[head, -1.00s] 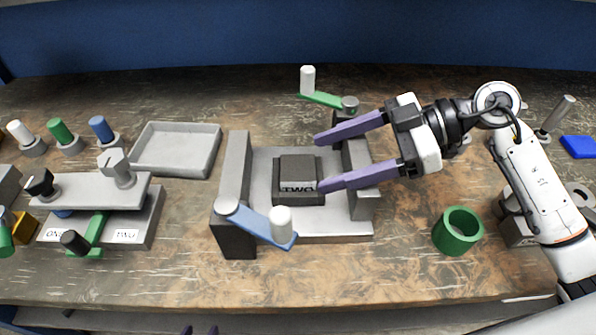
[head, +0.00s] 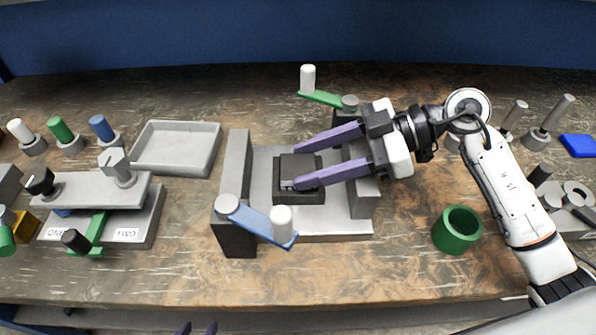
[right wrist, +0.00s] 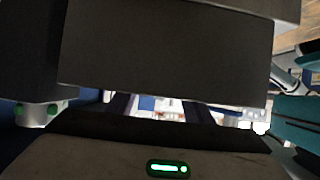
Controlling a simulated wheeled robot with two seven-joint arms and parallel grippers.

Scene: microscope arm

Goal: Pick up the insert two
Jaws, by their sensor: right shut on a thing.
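Insert two (head: 298,168) is a dark block in a dark square seat in the grey fixture (head: 345,226), at the middle of the table in the head view. My right gripper (head: 296,168) reaches in from the right, with one purple finger on the far side and one on the near side of the block, shut on it. The near finger covers most of its TWO label. I cannot tell whether the block is lifted off its seat. Dark surfaces fill most of the right wrist view.
A blue lever with a white knob (head: 281,222) stands at the fixture's front left, and a green lever (head: 322,98) at its back right. An empty grey tray (head: 145,170) lies left. A stand labelled ONE and TWO (head: 150,222) is further left. A green ring (head: 458,229) stands right.

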